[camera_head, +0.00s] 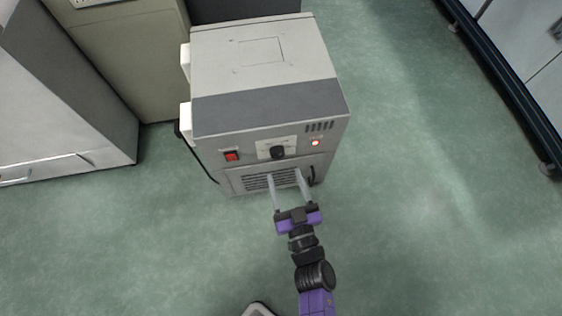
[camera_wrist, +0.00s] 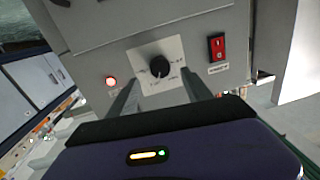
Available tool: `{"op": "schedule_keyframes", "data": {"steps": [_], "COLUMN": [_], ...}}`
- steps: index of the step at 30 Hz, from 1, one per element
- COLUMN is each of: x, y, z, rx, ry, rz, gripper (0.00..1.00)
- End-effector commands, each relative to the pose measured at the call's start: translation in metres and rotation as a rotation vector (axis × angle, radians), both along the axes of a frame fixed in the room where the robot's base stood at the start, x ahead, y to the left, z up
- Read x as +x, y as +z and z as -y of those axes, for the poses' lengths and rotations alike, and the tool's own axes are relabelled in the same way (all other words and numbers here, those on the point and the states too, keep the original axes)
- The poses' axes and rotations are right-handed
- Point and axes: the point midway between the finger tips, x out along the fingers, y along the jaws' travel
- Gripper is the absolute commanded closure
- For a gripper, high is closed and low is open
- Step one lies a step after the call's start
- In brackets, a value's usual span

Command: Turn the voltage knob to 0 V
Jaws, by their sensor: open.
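The voltage knob (camera_head: 277,153) is a round black dial on a pale scale plate (camera_head: 262,148), on the front of a grey boxy machine (camera_head: 262,68). In the wrist view the knob (camera_wrist: 160,66) sits on its white plate (camera_wrist: 140,57), with markings too small to read. My gripper (camera_head: 285,175) is open and empty. In the head view its fingers point at the machine's front, just below the knob. In the wrist view the two fingers (camera_wrist: 158,85) lie to either side below the knob. I see no contact with the knob.
A red rocker switch (camera_head: 231,156) and a lit red lamp (camera_head: 315,142) flank the knob. A vented grille (camera_head: 255,182) is below it. Cabinets (camera_head: 120,55) stand at the left. The green floor (camera_head: 430,200) to the right is clear.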

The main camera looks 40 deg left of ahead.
Motion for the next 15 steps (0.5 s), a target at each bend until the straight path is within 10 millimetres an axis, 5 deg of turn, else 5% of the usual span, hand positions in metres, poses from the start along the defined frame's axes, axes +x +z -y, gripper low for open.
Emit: {"op": "schedule_keyframes", "data": {"steps": [15], "x": [0.035], "y": [0.0], "z": [-0.048], "rx": [0.001], "ry": [-0.002], "rz": [0.001], "gripper": [0.42]}}
